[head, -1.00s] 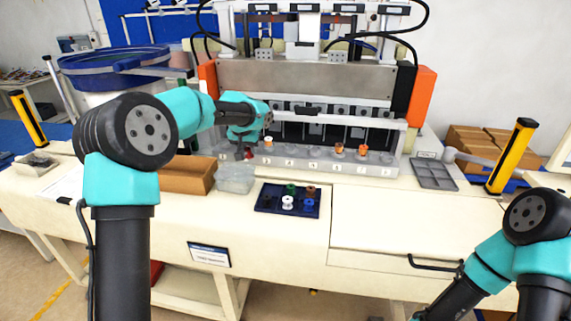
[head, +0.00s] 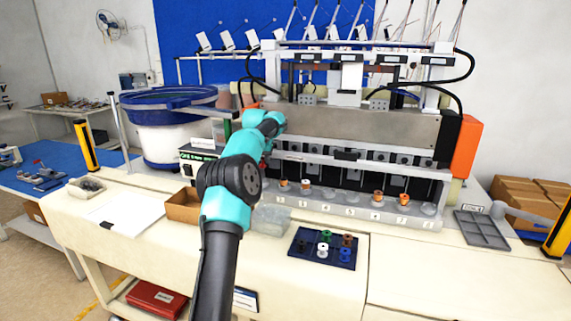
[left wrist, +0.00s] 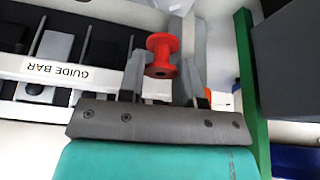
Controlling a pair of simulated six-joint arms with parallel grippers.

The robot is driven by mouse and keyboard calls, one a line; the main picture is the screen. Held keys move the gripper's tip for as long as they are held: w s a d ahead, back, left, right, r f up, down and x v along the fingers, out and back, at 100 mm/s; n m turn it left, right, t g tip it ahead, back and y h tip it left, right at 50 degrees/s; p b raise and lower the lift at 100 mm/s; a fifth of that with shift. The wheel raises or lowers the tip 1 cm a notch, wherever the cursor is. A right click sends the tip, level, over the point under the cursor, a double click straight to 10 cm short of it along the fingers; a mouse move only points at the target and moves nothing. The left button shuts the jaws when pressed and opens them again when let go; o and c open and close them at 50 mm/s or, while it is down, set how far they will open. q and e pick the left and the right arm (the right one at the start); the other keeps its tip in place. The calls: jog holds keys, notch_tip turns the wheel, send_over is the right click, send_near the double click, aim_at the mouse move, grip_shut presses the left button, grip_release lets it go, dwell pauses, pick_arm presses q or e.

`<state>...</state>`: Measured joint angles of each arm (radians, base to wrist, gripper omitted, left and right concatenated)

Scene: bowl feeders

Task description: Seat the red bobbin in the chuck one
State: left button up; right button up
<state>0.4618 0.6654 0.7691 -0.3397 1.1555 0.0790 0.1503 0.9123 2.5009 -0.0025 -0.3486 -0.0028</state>
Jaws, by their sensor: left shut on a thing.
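The red bobbin (left wrist: 162,55) is in the left wrist view, held between the two grey fingers of my left gripper (left wrist: 162,72). The gripper is shut on it. In the head view my left gripper (head: 265,160) is at the left end of the spindle machine, above the front row of chucks. The bobbin is hardly visible there, hidden by my arm. Several clear chucks (head: 352,199) stand along the machine's front ledge. Chuck one cannot be made out; my arm covers the left end of the row. My right gripper is not in view.
Bobbins with orange tops stand in some chucks, including one (head: 378,197) on the right. A dark blue tray (head: 296,258) with several bobbins lies on the bench. A clear bin (head: 272,220) and cardboard box (head: 183,206) stand near my arm. The guide bar (left wrist: 67,75) is close to the gripper.

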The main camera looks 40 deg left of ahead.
aim_at(262, 167)
pick_arm(q)
jog(key=shift+a+f, duration=0.1)
dwell(0.4)
jog(key=shift+f, duration=2.8)
jog(key=shift+f, duration=0.6)
jog(key=o, duration=0.6)
jog(key=shift+s+r, duration=0.1)
jog(key=shift+r, duration=0.05)
jog(key=shift+v, duration=5.4)
